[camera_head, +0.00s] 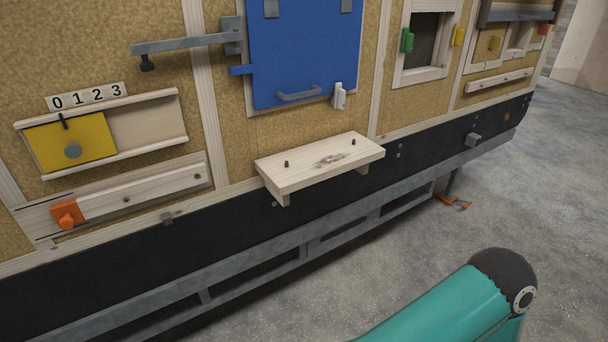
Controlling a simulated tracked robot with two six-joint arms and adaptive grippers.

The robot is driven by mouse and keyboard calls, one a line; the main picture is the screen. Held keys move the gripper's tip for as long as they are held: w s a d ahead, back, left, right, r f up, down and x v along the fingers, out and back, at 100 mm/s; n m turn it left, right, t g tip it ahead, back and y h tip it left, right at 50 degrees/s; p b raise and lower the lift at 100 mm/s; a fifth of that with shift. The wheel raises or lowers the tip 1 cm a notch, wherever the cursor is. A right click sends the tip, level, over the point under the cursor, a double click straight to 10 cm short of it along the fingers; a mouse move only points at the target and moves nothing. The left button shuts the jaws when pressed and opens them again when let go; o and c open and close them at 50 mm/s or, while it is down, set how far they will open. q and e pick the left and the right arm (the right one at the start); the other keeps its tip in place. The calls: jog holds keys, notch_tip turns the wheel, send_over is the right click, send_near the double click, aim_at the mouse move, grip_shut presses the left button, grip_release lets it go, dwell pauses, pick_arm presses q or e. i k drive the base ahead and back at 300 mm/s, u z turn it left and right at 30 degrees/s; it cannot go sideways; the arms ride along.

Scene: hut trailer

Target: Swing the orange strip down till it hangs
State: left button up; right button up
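No long orange strip shows clearly. An orange block (66,214) with a knob sits at the left end of a pale wooden bar (145,190) at the lower left of the wall. The bar slopes slightly up to the right. A small orange piece (545,29) is at the far upper right of the wall, too small to make out its shape. Neither of my grippers is in view. Only a teal link of my own arm shows at the lower right, apart from the wall.
A wooden shelf (320,160) with two dark pegs juts from the wall. A blue door (305,50), a grey latch bar (180,44) and a yellow sliding panel (70,142) are on it. An orange-footed support (452,202) stands on the floor. The grey floor (400,260) is open.

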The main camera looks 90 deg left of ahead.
aim_at(66, 214)
jog(key=z, duration=0.5)
jog(key=i, duration=0.2)
jog(key=u, duration=2)
jog(key=i, duration=0.2)
jog(key=u, duration=1.25)
jog(key=i, duration=0.25)
jog(key=u, duration=1.05)
jog(key=k, duration=0.75)
jog(key=u, duration=0.25)
jog(key=i, duration=0.75)
jog(key=z, duration=0.25)
